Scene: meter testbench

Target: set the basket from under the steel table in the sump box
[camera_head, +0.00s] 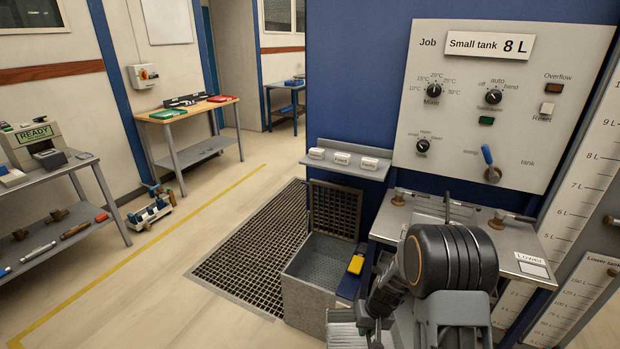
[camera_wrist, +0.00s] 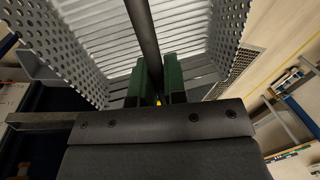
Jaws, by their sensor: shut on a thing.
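My gripper (camera_wrist: 158,82) has its green fingers shut on the dark bar handle of the basket (camera_wrist: 58,42). The basket has perforated metal side walls and a ribbed floor, and no contents show in it. In the camera_head view a ribbed part of the basket (camera_head: 343,334) shows at the bottom edge, left of my arm, which hides the rest and the fingers. The sump box (camera_head: 304,300) is an open grey box just beyond the basket. The steel table (camera_head: 519,245) is at the right, beneath the control panel.
A grate (camera_head: 334,208) stands upright at the sump box's back. A yellow object (camera_head: 356,264) is at the box's right side. A floor grating (camera_head: 250,248) lies to its left. A small shelf (camera_head: 345,166) juts from the blue wall above.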

